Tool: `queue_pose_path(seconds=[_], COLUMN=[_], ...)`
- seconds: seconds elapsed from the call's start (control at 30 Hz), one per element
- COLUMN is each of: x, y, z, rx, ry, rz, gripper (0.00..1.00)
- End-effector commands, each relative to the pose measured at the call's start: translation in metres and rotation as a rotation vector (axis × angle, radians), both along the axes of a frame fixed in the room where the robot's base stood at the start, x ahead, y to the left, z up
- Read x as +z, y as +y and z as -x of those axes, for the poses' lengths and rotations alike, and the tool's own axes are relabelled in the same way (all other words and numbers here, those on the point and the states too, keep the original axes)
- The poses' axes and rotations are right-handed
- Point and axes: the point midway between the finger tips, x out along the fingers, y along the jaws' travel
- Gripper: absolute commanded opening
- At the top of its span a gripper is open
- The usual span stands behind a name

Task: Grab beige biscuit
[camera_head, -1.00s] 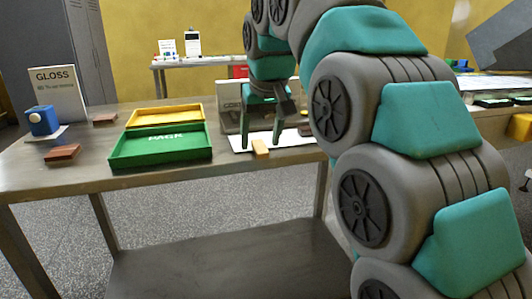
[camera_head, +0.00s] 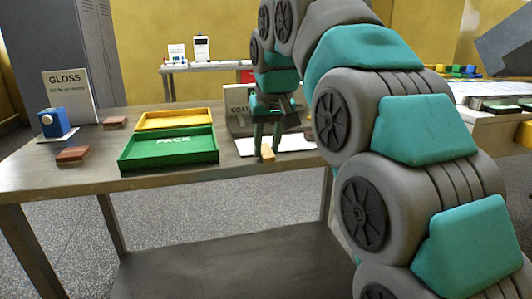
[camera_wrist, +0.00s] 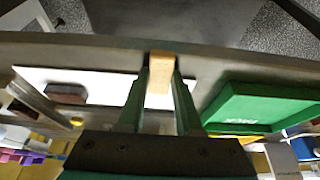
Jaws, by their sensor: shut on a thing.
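The beige biscuit (camera_head: 267,153) is a small tan block at the front edge of a white sheet on the table. In the wrist view the biscuit (camera_wrist: 160,73) lies between my two green fingers, which touch its sides. My gripper (camera_head: 266,152) reaches down from above and is shut on the biscuit. In the wrist view my gripper (camera_wrist: 160,85) points toward the table's front edge. I cannot tell whether the biscuit still rests on the table.
A green PACK tray (camera_head: 168,160) and a yellow tray (camera_head: 175,119) stand to the left. Brown blocks (camera_head: 73,155), a blue device (camera_head: 54,124) and a GLOSS sign (camera_head: 68,98) are farther left. A white sheet (camera_head: 292,142) lies under the gripper area.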

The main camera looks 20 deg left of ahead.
Motion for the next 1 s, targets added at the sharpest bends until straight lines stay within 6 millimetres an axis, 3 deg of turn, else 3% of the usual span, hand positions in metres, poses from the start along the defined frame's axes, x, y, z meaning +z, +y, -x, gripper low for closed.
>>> queue_pose_path(seconds=[0.37, 1.0], x=[0.004, 0.032], y=[0.000, 0.000], z=[0.000, -0.001], rx=[0.000, -0.001], ry=[-0.001, -0.004], rz=[-0.001, -0.003], gripper=[0.03, 0.03])
